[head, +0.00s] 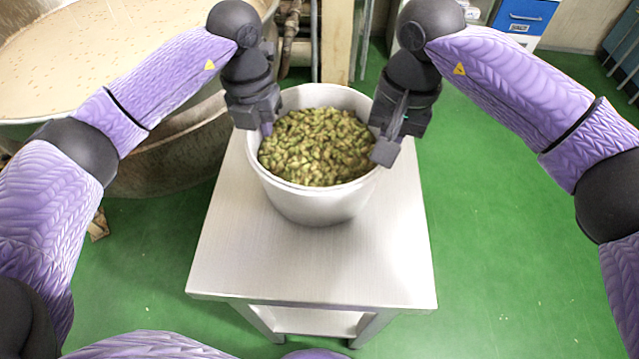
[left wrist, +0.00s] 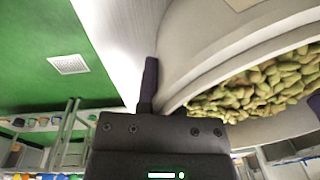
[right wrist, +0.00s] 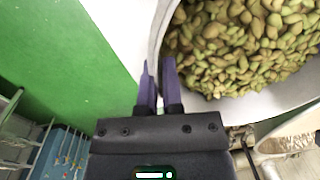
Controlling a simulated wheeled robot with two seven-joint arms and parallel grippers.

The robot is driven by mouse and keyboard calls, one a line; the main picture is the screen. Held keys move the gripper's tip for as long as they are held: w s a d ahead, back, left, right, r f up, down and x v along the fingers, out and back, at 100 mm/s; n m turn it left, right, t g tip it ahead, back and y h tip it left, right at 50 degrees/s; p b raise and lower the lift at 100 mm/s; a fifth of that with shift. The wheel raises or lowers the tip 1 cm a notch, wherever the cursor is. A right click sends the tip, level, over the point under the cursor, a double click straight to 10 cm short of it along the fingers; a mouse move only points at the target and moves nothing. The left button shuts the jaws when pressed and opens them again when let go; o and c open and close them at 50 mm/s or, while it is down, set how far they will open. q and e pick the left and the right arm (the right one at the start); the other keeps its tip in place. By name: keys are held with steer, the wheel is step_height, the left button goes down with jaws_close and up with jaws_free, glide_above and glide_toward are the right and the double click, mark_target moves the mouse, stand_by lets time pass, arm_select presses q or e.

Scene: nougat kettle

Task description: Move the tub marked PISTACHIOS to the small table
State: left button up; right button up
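The white round tub (head: 318,205), filled with green-brown pistachios (head: 316,147), is upright over the back part of the small pale metal table (head: 310,265). No marking shows on its visible side. I cannot tell whether its base touches the top. My left gripper (head: 266,129) is at the tub's left rim; in the left wrist view one finger (left wrist: 150,80) lies against the wall and the other is hidden. My right gripper (head: 386,148) is at the right rim. In the right wrist view its two fingers (right wrist: 158,85) are close together with the rim between them.
A large kettle (head: 150,165) with pale contents stands at the back left, close to my left arm. A blue and white cabinet (head: 523,18) is at the back right. Green floor (head: 500,240) is open right of the table, and the table's front part is bare.

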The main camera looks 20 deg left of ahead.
arm_select(q)
steer(key=o, duration=0.4)
steer(key=shift+r, duration=0.2)
arm_select(e)
steer(key=o, duration=0.4)
steer(key=shift+r, duration=0.25)
arm_select(q)
steer(key=r, duration=1.2)
steer(key=shift+w+a, duration=0.15)
steer(key=shift+a, duration=0.25)
arm_select(e)
steer(key=r, duration=1.2)
steer(key=shift+w+d, duration=0.15)
steer(key=shift+d, duration=0.25)
arm_select(q)
steer(key=shift+f, duration=0.1)
